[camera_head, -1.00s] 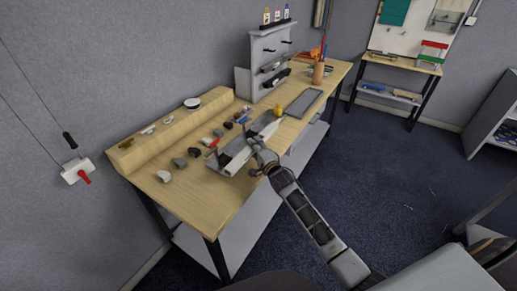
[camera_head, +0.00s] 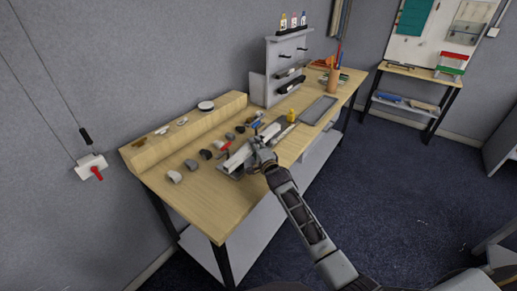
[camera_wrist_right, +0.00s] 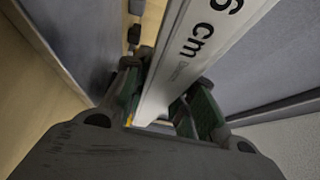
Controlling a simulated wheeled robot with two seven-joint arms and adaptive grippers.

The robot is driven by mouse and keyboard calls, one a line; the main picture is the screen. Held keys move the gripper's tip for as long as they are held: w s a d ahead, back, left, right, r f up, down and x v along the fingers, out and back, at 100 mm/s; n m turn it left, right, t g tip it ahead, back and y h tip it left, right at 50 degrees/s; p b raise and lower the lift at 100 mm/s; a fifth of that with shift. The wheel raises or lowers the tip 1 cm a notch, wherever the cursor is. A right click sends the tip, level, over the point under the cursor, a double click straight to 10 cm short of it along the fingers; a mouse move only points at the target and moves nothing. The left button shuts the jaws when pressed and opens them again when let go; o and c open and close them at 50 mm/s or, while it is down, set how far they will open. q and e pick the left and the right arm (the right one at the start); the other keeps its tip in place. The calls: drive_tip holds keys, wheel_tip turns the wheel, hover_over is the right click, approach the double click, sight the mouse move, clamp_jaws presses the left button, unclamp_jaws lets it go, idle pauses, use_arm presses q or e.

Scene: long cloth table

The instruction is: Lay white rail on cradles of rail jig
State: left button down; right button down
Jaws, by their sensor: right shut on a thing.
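The white rail (camera_head: 239,157) is in my right gripper (camera_head: 261,158), over the front part of the long table. In the right wrist view the rail (camera_wrist_right: 196,50) runs up from between the fingers and shows printed "6 cm" lettering. My right gripper (camera_wrist_right: 165,108) is shut on it. The grey rail jig (camera_head: 230,173) is under and beside the rail, largely hidden by the rail and my gripper. I cannot tell whether the rail touches its cradles. My left gripper is not in view.
Several small grey and dark pieces (camera_head: 191,164) lie left of the rail on the table (camera_head: 205,205). A yellow object (camera_head: 291,115) and a grey tray (camera_head: 318,109) are farther back. A grey rack (camera_head: 283,72) stands behind. The near left tabletop is clear.

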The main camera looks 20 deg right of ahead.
drive_tip(key=shift+w+a+r+b, duration=0.1)
drive_tip(key=shift+w+a+b, duration=0.3)
drive_tip(key=shift+w+a, duration=0.4)
drive_tip(key=shift+w+d, duration=0.1)
drive_tip(key=shift+p, duration=0.45)
idle(1.0)
drive_tip(key=shift+f+b, duration=0.55)
drive_tip(key=shift+f, duration=0.4)
idle(1.0)
drive_tip(key=c, duration=1.1)
unclamp_jaws()
drive_tip(key=shift+s, duration=0.25)
drive_tip(key=shift+s+d, duration=0.25)
drive_tip(key=shift+s, duration=1.65)
drive_tip(key=shift+s+d, duration=0.2)
drive_tip(key=shift+s, duration=1.75)
drive_tip(key=shift+s+d, duration=0.25)
drive_tip(key=shift+s, duration=1.65)
